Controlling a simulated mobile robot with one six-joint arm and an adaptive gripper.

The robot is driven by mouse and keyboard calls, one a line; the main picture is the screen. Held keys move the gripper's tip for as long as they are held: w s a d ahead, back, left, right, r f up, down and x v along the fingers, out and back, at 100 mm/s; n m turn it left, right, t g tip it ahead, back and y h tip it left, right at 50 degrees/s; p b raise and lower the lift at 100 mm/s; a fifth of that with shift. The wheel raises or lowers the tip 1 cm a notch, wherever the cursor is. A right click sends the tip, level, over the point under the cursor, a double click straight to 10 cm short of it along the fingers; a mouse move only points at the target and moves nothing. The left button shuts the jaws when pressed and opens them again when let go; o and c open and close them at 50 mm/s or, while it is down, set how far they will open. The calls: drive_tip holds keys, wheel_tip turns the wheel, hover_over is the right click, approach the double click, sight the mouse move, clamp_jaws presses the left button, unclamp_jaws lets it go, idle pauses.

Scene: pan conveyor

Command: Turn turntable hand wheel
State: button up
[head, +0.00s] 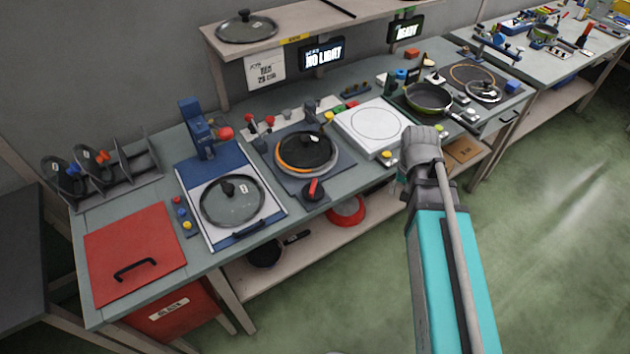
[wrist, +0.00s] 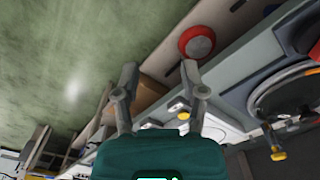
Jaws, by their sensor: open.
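A white square plate (head: 372,127) lies right of the turntable, with a frying pan (head: 430,97) beyond. A blue station with a lid (head: 232,202) and a red hatch (head: 130,255) are left. A red pan (wrist: 197,42) is on the lower shelf. The floor ahead is clear.

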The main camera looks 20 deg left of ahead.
drive_tip(key=w+a+r+p, duration=0.1)
drive_tip(key=a+r+p, duration=0.1)
drive_tip(key=a, duration=0.6)
drive_tip(key=w+a+r+p, duration=0.1)
drive_tip(key=a+r+p, duration=0.1)
drive_tip(key=a, duration=0.5)
wheel_tip(320, 180, up, 2)
drive_tip(key=p, duration=0.1)
hover_over(313, 186)
wheel_tip(313, 186, down, 14)
drive_tip(key=b, duration=1.3)
drive_tip(key=shift+r, duration=0.15)
